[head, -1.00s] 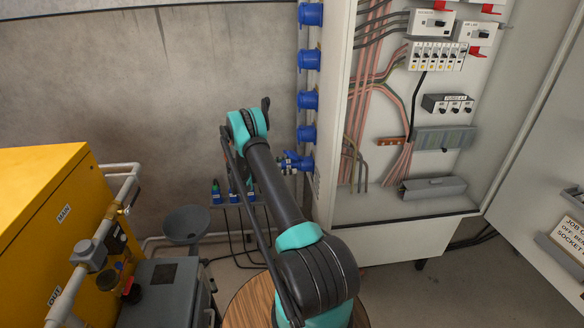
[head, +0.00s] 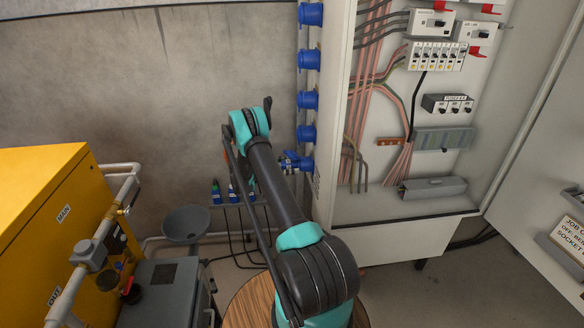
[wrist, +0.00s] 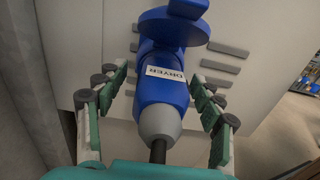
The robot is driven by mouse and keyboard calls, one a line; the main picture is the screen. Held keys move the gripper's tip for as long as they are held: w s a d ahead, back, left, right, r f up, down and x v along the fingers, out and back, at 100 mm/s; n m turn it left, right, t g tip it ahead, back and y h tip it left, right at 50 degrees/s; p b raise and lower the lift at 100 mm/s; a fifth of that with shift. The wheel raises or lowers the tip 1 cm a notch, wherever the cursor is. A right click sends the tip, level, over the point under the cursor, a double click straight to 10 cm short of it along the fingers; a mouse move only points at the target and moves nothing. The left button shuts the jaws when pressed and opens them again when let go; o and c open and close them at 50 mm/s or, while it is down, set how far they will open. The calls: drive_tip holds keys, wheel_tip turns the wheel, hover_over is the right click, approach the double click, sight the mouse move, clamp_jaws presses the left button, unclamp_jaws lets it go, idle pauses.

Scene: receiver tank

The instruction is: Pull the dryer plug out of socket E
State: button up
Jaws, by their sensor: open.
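The blue dryer plug (wrist: 161,88), with a white label reading DRYER and a grey cable end, fills the middle of the wrist view. It meets a round blue socket flange (wrist: 172,27) above it. My gripper (wrist: 160,95) is open, with one finger on each side of the plug and gaps showing on both sides. In the head view, the lowest blue socket (head: 303,163) on the cabinet's side has a plug (head: 289,160) at it. My arm partly hides the gripper there.
Several blue sockets (head: 308,57) run up the cabinet side. The open cabinet (head: 400,205) holds wiring and breakers. A yellow machine (head: 45,205) with pipes and a grey funnel (head: 186,224) are at left.

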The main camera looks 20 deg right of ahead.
clamp_jaws()
idle(0.5)
drive_tip(key=shift+a, duration=0.15)
drive_tip(key=shift+v, duration=2.9)
drive_tip(key=c, duration=0.7)
unclamp_jaws()
drive_tip(key=c, duration=0.6)
